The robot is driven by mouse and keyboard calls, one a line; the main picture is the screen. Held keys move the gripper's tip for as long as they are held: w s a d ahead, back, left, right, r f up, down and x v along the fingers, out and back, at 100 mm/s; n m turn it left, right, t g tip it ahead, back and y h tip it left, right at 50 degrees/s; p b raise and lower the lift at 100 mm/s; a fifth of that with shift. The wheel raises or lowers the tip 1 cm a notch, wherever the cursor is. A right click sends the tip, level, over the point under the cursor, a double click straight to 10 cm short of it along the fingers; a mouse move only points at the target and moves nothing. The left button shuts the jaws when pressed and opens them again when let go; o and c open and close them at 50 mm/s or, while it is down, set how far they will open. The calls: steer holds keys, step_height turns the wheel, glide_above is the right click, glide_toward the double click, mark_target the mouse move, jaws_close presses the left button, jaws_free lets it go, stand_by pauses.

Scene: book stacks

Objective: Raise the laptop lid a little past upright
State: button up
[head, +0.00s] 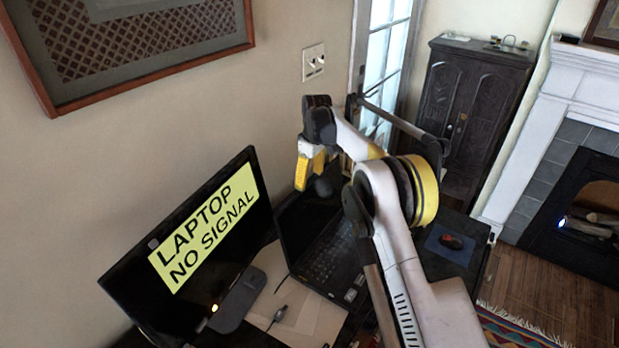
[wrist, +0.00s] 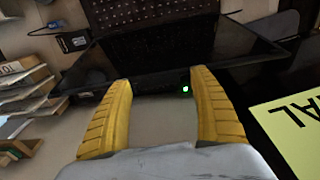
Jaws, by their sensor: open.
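The black laptop sits open on the desk in the head view, its keyboard (head: 325,255) partly hidden behind my arm. Its dark lid (head: 290,222) stands raised along the side nearer the monitor; its exact angle is hard to tell. My gripper (head: 308,180) is above the lid's upper edge, with yellow fingers pointing down. In the wrist view my gripper (wrist: 161,92) is open, with its two fingers apart and nothing clasped. The laptop (wrist: 150,45) shows dark beyond the fingertips, with a small green light between them. I cannot tell whether a finger touches the lid.
A black monitor (head: 245,165) with a yellow "LAPTOP NO SIGNAL" screen stands close at left. A red and black mouse (head: 452,242) lies on a blue pad (head: 435,250) at right. A small dark device (head: 278,316) lies on papers in front. A wall is behind the monitor.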

step_height(320, 180, up, 12)
steer(key=d, duration=0.1)
steer(key=shift+s, duration=0.3)
steer(key=shift+r, duration=0.1)
steer(key=s+d+r+m+t+b, duration=0.2)
steer(key=s+d+r+m+b, duration=0.3)
steer(key=s, duration=0.6)
steer(key=s+d+r+m+t+b, duration=0.15)
steer(key=s+d+r, duration=0.25)
steer(key=s+d, duration=0.45)
steer(key=s+d+f+m+t+b, duration=0.1)
steer(key=s+f, duration=0.4)
steer(key=s, duration=0.3)
steer(key=s+d+f+m+t+b, duration=0.1)
steer(key=s+d+f+m+b, duration=0.1)
steer(key=s+f, duration=0.3)
steer(key=s+d+f+m+t+b, duration=0.1)
steer(key=s+f, duration=0.5)
steer(key=s, duration=0.5)
steer(key=shift+s+d+m+h+b, duration=0.25)
steer(key=shift+s+m+h+b, duration=0.05)
steer(key=shift+m+h+b, duration=0.1)
